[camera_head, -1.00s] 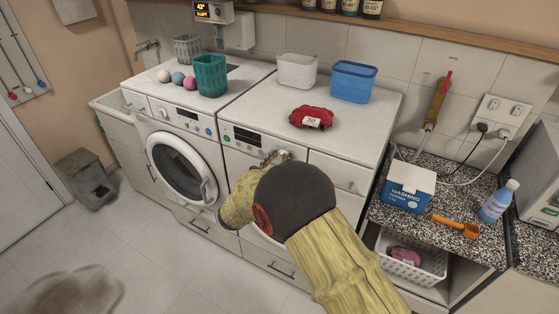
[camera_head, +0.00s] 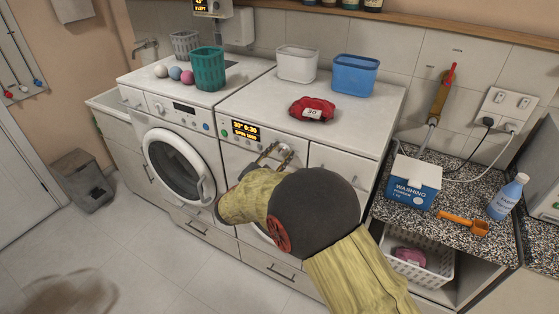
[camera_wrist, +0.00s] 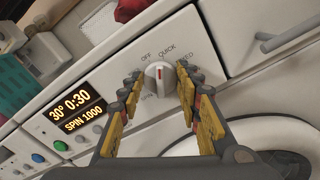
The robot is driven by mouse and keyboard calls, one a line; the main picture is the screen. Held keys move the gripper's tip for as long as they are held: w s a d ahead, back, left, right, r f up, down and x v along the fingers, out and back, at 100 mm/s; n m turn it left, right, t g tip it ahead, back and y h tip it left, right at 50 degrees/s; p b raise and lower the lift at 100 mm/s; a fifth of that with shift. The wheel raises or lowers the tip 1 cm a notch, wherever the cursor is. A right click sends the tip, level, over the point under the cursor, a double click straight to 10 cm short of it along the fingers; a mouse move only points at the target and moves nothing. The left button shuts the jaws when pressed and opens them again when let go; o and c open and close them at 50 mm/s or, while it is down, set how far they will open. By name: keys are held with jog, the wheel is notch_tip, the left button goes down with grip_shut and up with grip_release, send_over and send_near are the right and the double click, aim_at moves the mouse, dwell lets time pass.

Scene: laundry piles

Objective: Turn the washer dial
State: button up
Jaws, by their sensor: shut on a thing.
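The washer dial (camera_wrist: 160,77) is a pale round knob with a red pointer on the white front panel. In the wrist view its pointer is up, near the labels OFF and QUICK; the exact setting is hard to tell. My gripper (camera_wrist: 159,88) is shut on the dial, with a yellow-padded finger on each side. In the head view my gripper (camera_head: 275,154) reaches the panel of the right-hand washer (camera_head: 230,104), and the fingers partly hide the dial. The washer display (camera_wrist: 78,107) is lit and reads 30° 0:30, SPIN 1000.
A red bundle tagged 30 (camera_head: 312,109), a white bin (camera_head: 297,64) and a blue bin (camera_head: 355,75) stand on top. A teal basket (camera_head: 209,70) is further left. A drawer handle (camera_wrist: 290,35) juts out beside the dial. A washing powder box (camera_head: 413,183) sits right.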

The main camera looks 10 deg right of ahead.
jog(key=shift+f+m+b, duration=0.1)
jog(key=shift+m+b, duration=0.75)
jog(key=shift+m, duration=0.05)
jog(key=o, duration=1.1)
jog(key=shift+c, duration=0.2)
jog(key=shift+o, duration=0.2)
jog(key=v, duration=1.2)
